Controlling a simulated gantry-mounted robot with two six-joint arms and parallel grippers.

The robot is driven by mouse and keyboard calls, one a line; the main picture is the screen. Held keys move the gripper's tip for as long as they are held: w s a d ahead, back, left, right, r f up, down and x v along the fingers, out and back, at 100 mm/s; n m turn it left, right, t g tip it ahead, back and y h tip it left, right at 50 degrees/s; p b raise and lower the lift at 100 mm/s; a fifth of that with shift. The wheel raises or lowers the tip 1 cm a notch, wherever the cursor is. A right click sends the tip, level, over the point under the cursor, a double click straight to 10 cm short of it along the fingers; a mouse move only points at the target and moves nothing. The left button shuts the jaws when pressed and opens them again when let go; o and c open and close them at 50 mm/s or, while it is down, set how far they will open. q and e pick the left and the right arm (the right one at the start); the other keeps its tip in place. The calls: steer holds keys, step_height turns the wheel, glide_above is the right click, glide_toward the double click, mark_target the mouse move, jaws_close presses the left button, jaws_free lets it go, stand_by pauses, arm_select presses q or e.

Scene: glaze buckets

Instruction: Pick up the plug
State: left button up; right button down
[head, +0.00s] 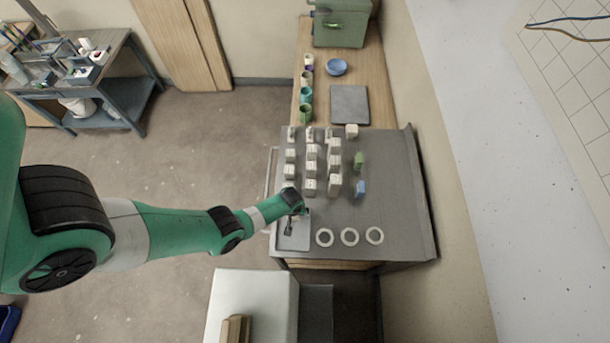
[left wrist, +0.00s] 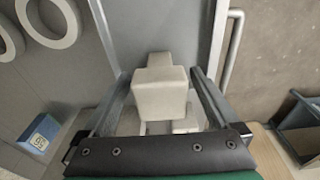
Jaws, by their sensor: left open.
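A pale block-shaped piece that may be the plug (left wrist: 160,97) shows between my left fingers in the left wrist view. It has a square top part and a wider part below it. My left gripper (left wrist: 162,72) is open, with one finger on each side of the piece and visible gaps. In the head view my left gripper (head: 290,223) is above the grey tray (head: 295,243) at the front left of the table, and the arm largely hides the piece. Whether the piece rests on the tray is unclear. My right gripper is not in view.
Several white blocks (head: 310,168) stand in rows behind the tray. A green block (head: 359,160) and a blue block (head: 360,189) stand at the right. Cups (head: 305,95) and a blue bowl (head: 336,67) are farther back.

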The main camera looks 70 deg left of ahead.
arm_select(q)
jaws_close()
stand_by(0.5)
